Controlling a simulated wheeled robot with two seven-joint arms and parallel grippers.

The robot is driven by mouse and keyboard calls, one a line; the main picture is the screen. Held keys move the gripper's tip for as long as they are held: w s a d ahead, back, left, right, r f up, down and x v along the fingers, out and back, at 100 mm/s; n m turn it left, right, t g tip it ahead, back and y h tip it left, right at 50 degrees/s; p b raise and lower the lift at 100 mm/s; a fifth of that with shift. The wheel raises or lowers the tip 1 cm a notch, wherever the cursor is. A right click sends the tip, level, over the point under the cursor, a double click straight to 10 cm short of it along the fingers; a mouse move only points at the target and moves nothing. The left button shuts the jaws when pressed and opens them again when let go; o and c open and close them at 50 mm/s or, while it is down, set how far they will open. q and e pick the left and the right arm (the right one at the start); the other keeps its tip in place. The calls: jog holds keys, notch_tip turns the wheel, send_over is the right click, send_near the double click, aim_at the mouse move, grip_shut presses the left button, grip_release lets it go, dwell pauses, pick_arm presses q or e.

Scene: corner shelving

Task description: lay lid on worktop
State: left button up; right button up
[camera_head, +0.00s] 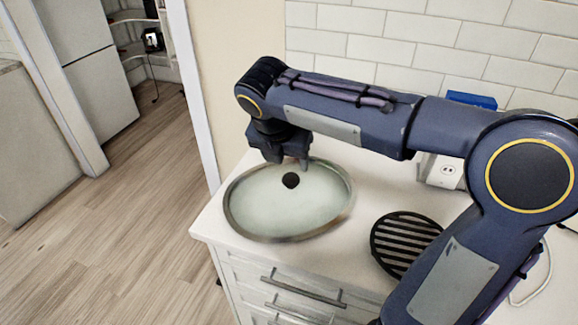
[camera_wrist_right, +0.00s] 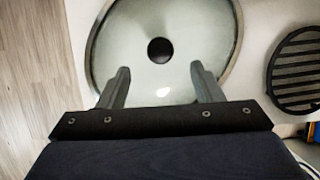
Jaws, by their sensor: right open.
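The lid (camera_head: 268,207) is a round glass disc with a metal rim and a dark knob (camera_head: 291,180) in its middle. It lies on the white worktop (camera_head: 362,192) near the left end. My right gripper (camera_head: 286,160) is over the far part of the lid, close to the knob. In the right wrist view the lid (camera_wrist_right: 193,38) fills the upper middle, and my right gripper (camera_wrist_right: 160,82) shows two fingers spread apart with nothing between them. The knob (camera_wrist_right: 160,50) lies beyond the fingertips, apart from them. My left gripper is not in view.
A black slatted round trivet (camera_head: 404,243) lies on the worktop right of the lid, partly behind my right arm. A white tiled wall (camera_head: 400,40) with a socket (camera_head: 447,170) stands behind. A blue item (camera_head: 472,100) shows behind my arm. Drawers are below the worktop.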

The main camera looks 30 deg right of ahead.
jog(key=v, duration=0.5)
jog(key=s+a+f+m+t+y, duration=0.1)
jog(key=s+f+m, duration=0.3)
jog(key=m, duration=0.5)
jog(key=s+a+f+m+y, duration=0.1)
jog(key=s+f+m+y, duration=0.2)
jog(key=s+m, duration=0.5)
jog(key=s+a+f+m+t+y, duration=0.1)
jog(key=s+f+m+y, duration=0.2)
jog(key=s+f+m, duration=0.3)
jog(key=shift+s+a+m+t, duration=0.1)
jog(key=shift+s+m+t, duration=0.05)
jog(key=shift+m, duration=1.05)
jog(key=shift+s+a+m+t, duration=0.1)
jog(key=shift+s+m+t, duration=0.05)
jog(key=shift+m, duration=1.05)
